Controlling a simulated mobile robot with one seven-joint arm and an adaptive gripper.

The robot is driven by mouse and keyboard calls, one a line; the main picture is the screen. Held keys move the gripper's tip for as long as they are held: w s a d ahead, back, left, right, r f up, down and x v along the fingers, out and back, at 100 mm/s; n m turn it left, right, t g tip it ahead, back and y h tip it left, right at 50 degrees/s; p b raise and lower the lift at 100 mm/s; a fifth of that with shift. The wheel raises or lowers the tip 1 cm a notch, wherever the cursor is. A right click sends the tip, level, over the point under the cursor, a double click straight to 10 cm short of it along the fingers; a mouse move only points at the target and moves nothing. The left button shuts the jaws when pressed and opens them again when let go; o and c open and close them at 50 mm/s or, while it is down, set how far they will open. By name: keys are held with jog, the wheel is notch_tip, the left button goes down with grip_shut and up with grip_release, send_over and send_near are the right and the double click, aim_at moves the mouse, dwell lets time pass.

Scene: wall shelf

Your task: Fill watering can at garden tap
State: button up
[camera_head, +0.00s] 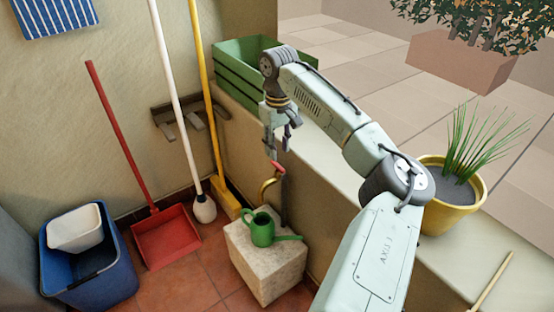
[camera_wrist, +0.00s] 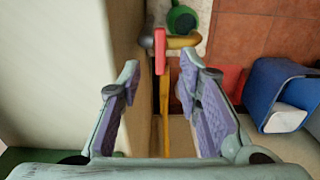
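The green watering can (camera_head: 262,230) stands upright on a pale stone block (camera_head: 264,272), its spout pointing right. In the wrist view, part of the can (camera_wrist: 182,20) shows at the top edge. The tap has a red lever (camera_head: 277,167) and a curved brass spout (camera_head: 267,187) above the can. My gripper (camera_head: 279,152) points down just above the red lever. In the wrist view, the fingers of my gripper (camera_wrist: 160,76) are spread apart with nothing between them, and the red lever (camera_wrist: 160,52) lies ahead of the gap. I cannot see water from the spout.
A low wall runs beside the tap, with a green crate (camera_head: 236,78) and a yellow plant pot (camera_head: 452,205) on its top. A yellow broom (camera_head: 209,100), a white-handled mop (camera_head: 170,90) and a red dustpan (camera_head: 166,237) stand left. A blue bucket (camera_head: 108,275) is farther left.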

aim_at(278, 165)
notch_tip(278, 165, down, 5)
jog(key=shift+a+f, duration=0.1)
jog(key=shift+f, duration=0.1)
jog(key=shift+c, duration=0.4)
grip_shut()
jog(key=shift+r, duration=0.1)
